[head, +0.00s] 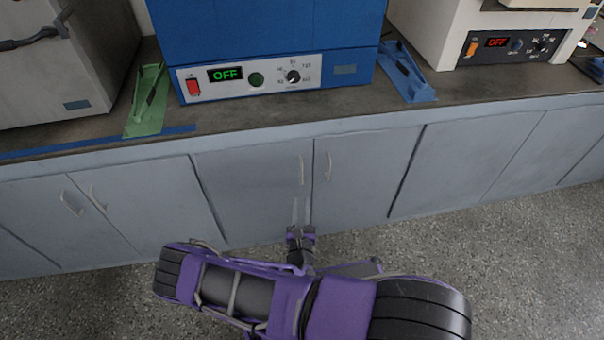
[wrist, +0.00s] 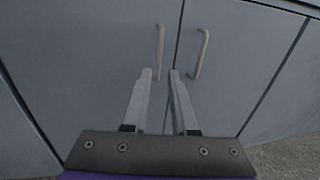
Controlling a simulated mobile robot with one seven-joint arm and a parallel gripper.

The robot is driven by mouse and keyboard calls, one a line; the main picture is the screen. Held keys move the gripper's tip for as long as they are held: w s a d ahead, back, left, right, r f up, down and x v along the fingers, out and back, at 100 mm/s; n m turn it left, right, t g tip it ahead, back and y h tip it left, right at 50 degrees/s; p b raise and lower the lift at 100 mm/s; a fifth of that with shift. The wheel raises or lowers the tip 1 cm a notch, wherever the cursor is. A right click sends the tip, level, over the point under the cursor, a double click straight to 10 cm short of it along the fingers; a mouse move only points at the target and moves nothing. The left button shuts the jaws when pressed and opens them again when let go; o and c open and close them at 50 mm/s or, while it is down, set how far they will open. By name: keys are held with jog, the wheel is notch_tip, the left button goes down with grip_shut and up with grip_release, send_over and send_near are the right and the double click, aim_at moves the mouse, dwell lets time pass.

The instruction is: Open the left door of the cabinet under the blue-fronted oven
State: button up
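The blue-fronted oven (head: 268,35) stands on the counter, its display reading OFF. Below it is a two-door cabinet with its left door (head: 250,190) and right door (head: 366,165) both shut. The left door's pale vertical handle (head: 301,170) is near the middle seam; it also shows in the wrist view (wrist: 160,48). The right door's handle (wrist: 201,53) is just across the seam. My gripper (head: 301,206) is open and empty, low in front of the doors. In the wrist view its fingertips (wrist: 160,73) appear around the left handle's lower end; I cannot tell if they touch.
Neighbouring cabinet doors (head: 135,205) are shut on both sides. A green tray-like piece (head: 146,100) and a blue one (head: 403,72) flank the oven on the counter (head: 350,105). The speckled floor (head: 520,260) is clear at the right.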

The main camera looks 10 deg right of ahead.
aim_at(302, 174)
jog(key=w+d, duration=0.1)
jog(key=w, duration=0.3)
jog(key=w+b, duration=0.1)
jog(key=w, duration=0.3)
jog(key=w+d, duration=0.1)
jog(key=w, duration=0.3)
jog(key=shift+w+d+b, duration=0.3)
jog(key=shift+w+b, duration=0.1)
grip_shut()
dwell(0.7)
